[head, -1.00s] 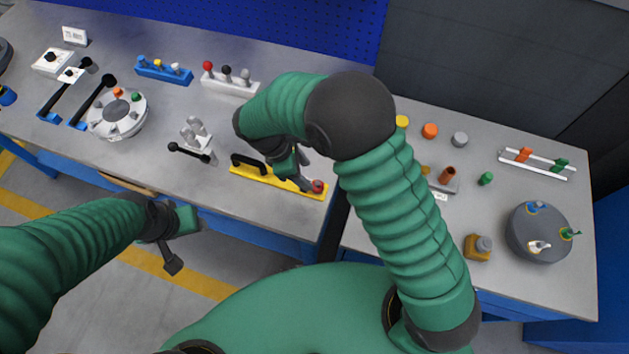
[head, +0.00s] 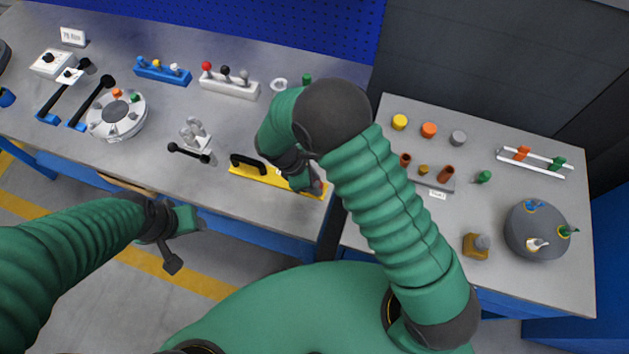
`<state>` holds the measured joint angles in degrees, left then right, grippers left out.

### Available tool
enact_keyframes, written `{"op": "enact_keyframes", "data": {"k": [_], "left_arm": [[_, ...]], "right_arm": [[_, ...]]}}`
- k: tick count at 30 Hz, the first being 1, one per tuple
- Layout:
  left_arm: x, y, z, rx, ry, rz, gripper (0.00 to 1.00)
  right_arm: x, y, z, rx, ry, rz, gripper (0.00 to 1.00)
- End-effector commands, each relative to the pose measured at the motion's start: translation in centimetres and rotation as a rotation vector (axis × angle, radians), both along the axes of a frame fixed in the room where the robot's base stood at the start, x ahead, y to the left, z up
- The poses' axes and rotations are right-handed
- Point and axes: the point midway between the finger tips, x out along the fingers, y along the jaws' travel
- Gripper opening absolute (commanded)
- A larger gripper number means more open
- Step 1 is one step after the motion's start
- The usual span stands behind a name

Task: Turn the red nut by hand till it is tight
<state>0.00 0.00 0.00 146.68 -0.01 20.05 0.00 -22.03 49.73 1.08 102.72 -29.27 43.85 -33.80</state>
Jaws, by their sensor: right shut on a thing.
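The red nut (head: 321,187) is at the right end of the yellow bar (head: 262,177), which lies near the front edge of the left bench and carries a black handle (head: 247,160). Only a sliver of the nut shows past my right gripper (head: 313,186). The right gripper reaches down over that end of the bar and is shut on the nut; its fingertips are mostly hidden by my wrist. My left gripper (head: 190,222) hangs in front of the bench, away from the bar; its finger gap cannot be made out.
A toggle clamp (head: 195,135) stands left of the bar. Behind are a white block with knobs (head: 229,84), a blue block (head: 162,70) and a white round flange (head: 118,115). The right bench has coloured caps and a grey drum (head: 538,230). A gap separates the benches.

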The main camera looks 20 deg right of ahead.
Motion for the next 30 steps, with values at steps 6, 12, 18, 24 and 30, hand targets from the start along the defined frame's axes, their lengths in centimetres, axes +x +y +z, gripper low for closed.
{"op": "enact_keyframes", "data": {"k": [6, 12, 18, 24, 30], "left_arm": [[0.0, 0.0, 0.01, 0.0, 0.0, 0.0, 0.54], [0.0, 0.0, 0.09, 0.0, 0.0, 0.0, 0.54], [0.01, 0.0, 0.33, 0.0, 0.0, 0.0, 0.54], [0.0, 0.0, 0.61, 0.0, 0.0, 0.0, 0.54], [-0.01, 0.0, 0.77, 0.0, 0.0, 0.0, 0.54]], "right_arm": [[0.05, 0.06, 0.03, 0.001, -0.001, 0.0, 0.0], [0.07, 0.05, 0.04, 0.001, -0.001, -0.021, 0.0], [0.15, 0.02, 0.09, 0.001, -0.001, -0.107, 0.0], [0.26, 0.01, 0.09, 0.001, -0.002, -0.253, 0.0], [0.3, -0.08, 0.08, 0.0, -0.001, -0.412, 0.0]]}}
